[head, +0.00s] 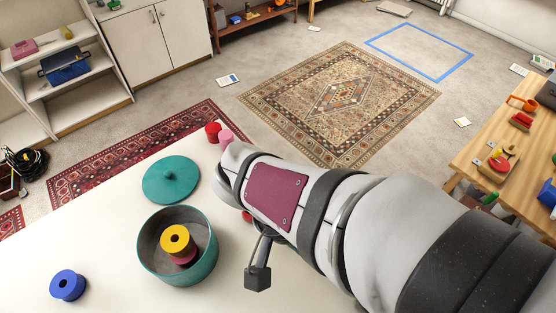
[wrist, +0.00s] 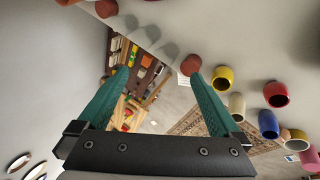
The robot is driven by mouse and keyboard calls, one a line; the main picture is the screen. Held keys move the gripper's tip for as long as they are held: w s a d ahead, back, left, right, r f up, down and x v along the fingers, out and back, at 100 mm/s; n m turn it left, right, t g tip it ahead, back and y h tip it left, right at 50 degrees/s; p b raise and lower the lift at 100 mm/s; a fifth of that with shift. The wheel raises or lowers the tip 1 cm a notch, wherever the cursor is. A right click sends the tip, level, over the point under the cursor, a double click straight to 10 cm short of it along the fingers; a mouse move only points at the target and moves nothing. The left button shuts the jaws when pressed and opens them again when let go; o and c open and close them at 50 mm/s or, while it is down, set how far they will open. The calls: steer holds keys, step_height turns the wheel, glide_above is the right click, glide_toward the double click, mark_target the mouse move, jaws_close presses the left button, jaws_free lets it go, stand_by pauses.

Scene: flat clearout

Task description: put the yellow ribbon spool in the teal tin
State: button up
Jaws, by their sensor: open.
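The yellow ribbon spool (head: 177,238) is inside the round teal tin (head: 212,262), on top of a dark pink spool (head: 184,262). The tin is open and stands on the white table. Its teal lid (head: 165,184) lies on the table just behind it. My gripper (wrist: 156,70) shows in the wrist view with its two teal fingers wide apart and nothing held between them. In the head view my arm crosses the right side and the fingers cannot be made out.
A blue spool (head: 68,285) lies left of the tin. A red spool (head: 213,132) and a pink one (head: 226,137) stand at the table's back edge. Several coloured cylinders, one yellow (wrist: 222,78), show right of the fingers in the wrist view. The table's left front is mostly clear.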

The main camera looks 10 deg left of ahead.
steer(key=shift+s+d+r+m+y, duration=0.1)
steer(key=shift+s+d+r+y, duration=0.2)
steer(key=shift+s+y, duration=0.75)
steer(key=shift+s+d+r+m+y, duration=0.1)
steer(key=shift+s+d+r+y, duration=0.25)
steer(key=shift+s+y, duration=0.7)
steer(key=shift+s+d+r+m+y, duration=0.1)
steer(key=shift+s+d+r+y, duration=0.3)
steer(key=shift+y, duration=1.1)
